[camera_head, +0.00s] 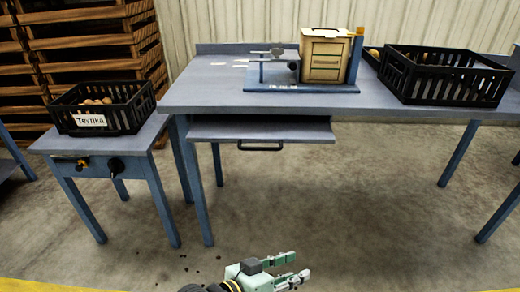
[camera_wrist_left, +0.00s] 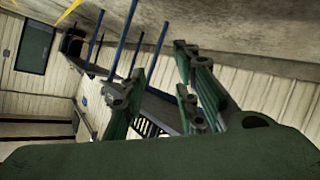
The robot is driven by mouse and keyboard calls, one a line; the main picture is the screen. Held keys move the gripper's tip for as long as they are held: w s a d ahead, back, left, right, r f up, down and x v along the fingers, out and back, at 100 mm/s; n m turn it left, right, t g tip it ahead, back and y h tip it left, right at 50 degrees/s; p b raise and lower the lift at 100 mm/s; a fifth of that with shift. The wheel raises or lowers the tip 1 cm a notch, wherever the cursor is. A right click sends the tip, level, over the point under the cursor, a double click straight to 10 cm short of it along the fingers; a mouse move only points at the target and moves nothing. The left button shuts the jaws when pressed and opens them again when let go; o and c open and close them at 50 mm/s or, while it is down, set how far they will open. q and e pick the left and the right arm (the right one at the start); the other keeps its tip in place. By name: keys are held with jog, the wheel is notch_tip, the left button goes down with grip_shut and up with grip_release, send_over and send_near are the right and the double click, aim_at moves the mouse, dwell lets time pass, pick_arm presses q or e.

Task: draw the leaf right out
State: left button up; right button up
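The leaf (camera_head: 225,131) is a flat grey-blue board under the front edge of the large worktable (camera_head: 215,95). A strip of its top shows in front of the table edge, so it stands partly out. A black bar handle (camera_head: 261,147) is on its front edge. My left gripper (camera_head: 299,266) is low at the bottom of the head view, well in front of the leaf and apart from it. Its fingers are spread with nothing between them; the left wrist view also shows the gap (camera_wrist_left: 155,85). My right gripper is not in view.
A small side table (camera_head: 105,140) at left bears a black crate (camera_head: 130,115) of potatoes. A wooden box (camera_head: 325,60) on a blue base and a large black crate (camera_head: 440,85) stand on the worktable. The concrete floor before the leaf is clear.

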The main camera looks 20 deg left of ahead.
aim_at(260, 149)
pick_arm(q)
jog(key=w+r+n+t+h, duration=0.1)
jog(key=w+r+n+t, duration=0.75)
jog(key=r, duration=0.65)
jog(key=w+a+n+y, duration=0.5)
jog(key=w, duration=0.1)
jog(key=w+a+f+n+y+b, duration=0.1)
jog(key=w+a+n+y, duration=0.4)
jog(key=w+a+n+t+y+b, duration=0.1)
jog(key=w+a+n+y, duration=0.4)
jog(key=w, duration=0.1)
jog(key=shift+w+a+f, duration=0.15)
jog(key=shift+w+a, duration=0.15)
jog(key=shift+a, duration=0.05)
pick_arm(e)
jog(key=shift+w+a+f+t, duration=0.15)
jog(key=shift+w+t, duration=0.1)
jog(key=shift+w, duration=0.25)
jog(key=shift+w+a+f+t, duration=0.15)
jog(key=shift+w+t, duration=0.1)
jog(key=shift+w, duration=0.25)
pick_arm(q)
grip_shut()
